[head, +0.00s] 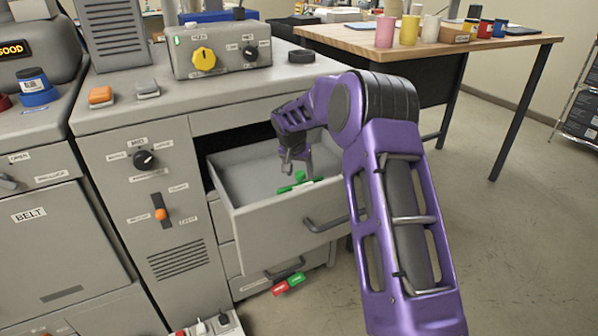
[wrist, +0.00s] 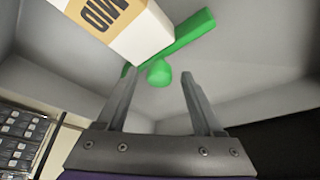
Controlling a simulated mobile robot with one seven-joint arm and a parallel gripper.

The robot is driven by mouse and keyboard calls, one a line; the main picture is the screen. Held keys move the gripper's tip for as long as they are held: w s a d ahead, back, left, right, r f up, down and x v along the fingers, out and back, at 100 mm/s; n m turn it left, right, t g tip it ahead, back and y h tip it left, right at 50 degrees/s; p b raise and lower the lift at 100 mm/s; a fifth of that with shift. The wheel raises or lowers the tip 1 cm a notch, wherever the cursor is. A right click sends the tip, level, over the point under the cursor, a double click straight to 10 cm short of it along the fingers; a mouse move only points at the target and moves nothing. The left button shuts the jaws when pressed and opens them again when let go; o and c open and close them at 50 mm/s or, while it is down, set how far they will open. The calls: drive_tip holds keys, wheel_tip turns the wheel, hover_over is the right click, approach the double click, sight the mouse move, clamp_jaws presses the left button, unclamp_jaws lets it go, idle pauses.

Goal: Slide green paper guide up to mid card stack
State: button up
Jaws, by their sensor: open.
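The green paper guide (head: 299,186) lies inside the open drawer (head: 265,226). In the wrist view it is a green bar (wrist: 192,36) with a round green knob (wrist: 158,74). The mid card stack (wrist: 118,26), a white block with a yellow label reading MID, is at the upper left of the wrist view and overlaps the bar's left part. I cannot tell whether they touch. My gripper (head: 297,166) reaches down into the drawer. In the wrist view its fingers (wrist: 158,76) are open, one on each side of the knob, with no clear contact.
The control box (head: 222,54) and cabinet top stand above and behind. Red and green blocks (head: 288,284) show by a lower drawer. A wooden table (head: 420,40) with cups is at the back right. The floor at right is clear.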

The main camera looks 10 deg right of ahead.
drive_tip(key=p+v, duration=0.2)
drive_tip(key=v, duration=1.5)
drive_tip(key=shift+r, duration=0.2)
drive_tip(key=shift+s, duration=0.1)
